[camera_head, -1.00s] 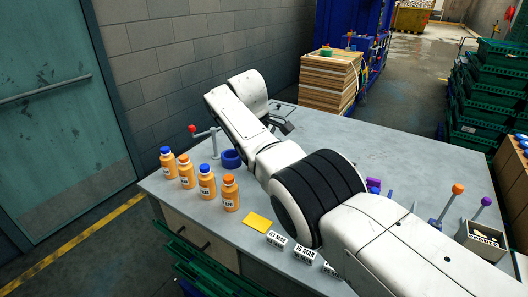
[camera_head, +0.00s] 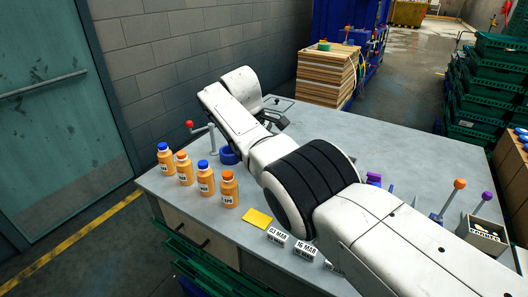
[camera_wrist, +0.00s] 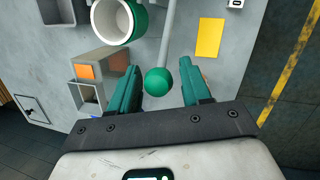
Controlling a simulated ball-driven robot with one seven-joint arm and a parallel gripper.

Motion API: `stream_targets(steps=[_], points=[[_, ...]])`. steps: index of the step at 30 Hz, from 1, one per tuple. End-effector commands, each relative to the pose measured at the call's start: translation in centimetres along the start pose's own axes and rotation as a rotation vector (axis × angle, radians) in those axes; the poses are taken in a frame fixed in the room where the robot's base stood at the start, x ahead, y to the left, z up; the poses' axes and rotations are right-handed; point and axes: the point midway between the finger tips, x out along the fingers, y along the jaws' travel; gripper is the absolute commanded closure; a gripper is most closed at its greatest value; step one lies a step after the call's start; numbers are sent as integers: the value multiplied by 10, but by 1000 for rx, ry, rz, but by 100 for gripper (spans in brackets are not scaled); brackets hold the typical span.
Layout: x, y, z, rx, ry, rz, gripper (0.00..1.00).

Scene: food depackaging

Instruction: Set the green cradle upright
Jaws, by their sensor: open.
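In the wrist view, the green cradle (camera_wrist: 137,24) shows at the top as a round green cup with a pale rim and inside. Its top is cut off by the frame, and I cannot tell its exact tilt. A grey rod ending in a green ball (camera_wrist: 159,82) runs down beside it. My gripper (camera_wrist: 159,66) has its two green fingers apart, one on each side of the ball. The fingers look clear of the ball, with a wider gap on the right. In the head view, my arm hides the cradle and the fingers.
Several orange bottles (camera_head: 206,182) stand along the table's left edge, near a blue cradle (camera_head: 229,155) with a red-balled lever (camera_head: 190,125). A yellow card (camera_head: 257,219) and date blocks (camera_head: 277,236) lie at the front. Orange (camera_head: 459,184) and purple (camera_head: 487,196) balled levers stand at the right.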

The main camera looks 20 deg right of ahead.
Motion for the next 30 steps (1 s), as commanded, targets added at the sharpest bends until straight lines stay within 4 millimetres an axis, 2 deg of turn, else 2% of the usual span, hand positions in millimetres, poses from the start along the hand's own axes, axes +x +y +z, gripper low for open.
stream_targets(steps=[11, 14, 25, 30], points=[[-7, 1, 0, 1, 1, 2, 48], [-19, 1, -1, 1, 2, 3, 48], [-90, 1, 0, 1, 0, 1, 48], [-105, 1, 0, 0, 0, 1, 48]])
